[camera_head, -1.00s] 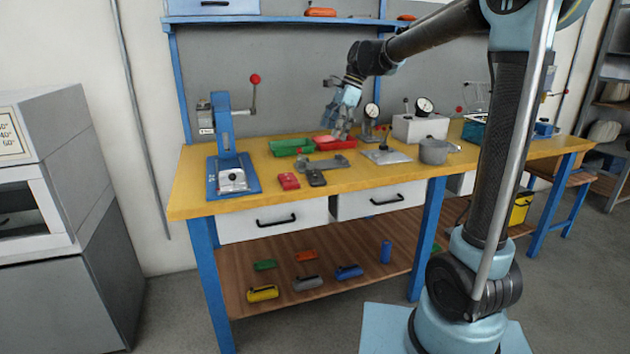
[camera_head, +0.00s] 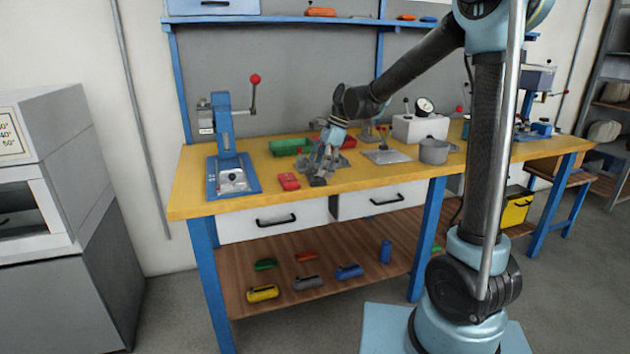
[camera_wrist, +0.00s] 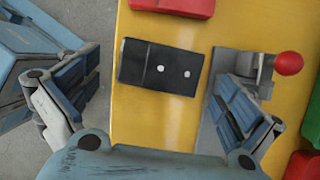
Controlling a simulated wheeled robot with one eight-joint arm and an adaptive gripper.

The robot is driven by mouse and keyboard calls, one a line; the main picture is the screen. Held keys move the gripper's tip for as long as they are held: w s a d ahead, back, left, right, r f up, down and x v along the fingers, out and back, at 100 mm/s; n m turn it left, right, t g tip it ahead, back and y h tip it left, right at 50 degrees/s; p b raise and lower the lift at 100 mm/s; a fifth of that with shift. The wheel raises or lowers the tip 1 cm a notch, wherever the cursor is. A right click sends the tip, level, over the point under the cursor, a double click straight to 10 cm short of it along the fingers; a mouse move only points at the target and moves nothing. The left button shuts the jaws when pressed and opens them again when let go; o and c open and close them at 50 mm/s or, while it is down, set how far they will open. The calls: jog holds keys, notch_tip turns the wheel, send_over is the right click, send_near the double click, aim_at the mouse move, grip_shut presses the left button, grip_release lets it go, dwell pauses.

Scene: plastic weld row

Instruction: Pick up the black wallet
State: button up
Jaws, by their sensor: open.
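The black wallet (camera_wrist: 160,67) lies flat on the yellow bench top in the wrist view, with two small pale dots on it. My gripper (camera_wrist: 160,82) is open, with one finger on each side of the wallet in that view. In the head view my gripper (camera_head: 318,165) points down above the wallet (camera_head: 318,182), which it partly hides. I cannot tell how much height is left between the fingertips and the wallet.
A red wallet-like item (camera_head: 289,181) lies just left of the black wallet. A grey fixture with a red knob (camera_wrist: 289,63) stands close by the right finger in the wrist view. A green tray (camera_head: 290,146) and a blue press (camera_head: 229,160) are on the bench. The bench's front edge is near.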

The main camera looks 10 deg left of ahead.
jog(key=shift+x, duration=1)
jog(key=c, duration=1)
jog(key=shift+r, duration=0.1)
notch_tip(320, 180, up, 10)
jog(key=shift+f, duration=0.1)
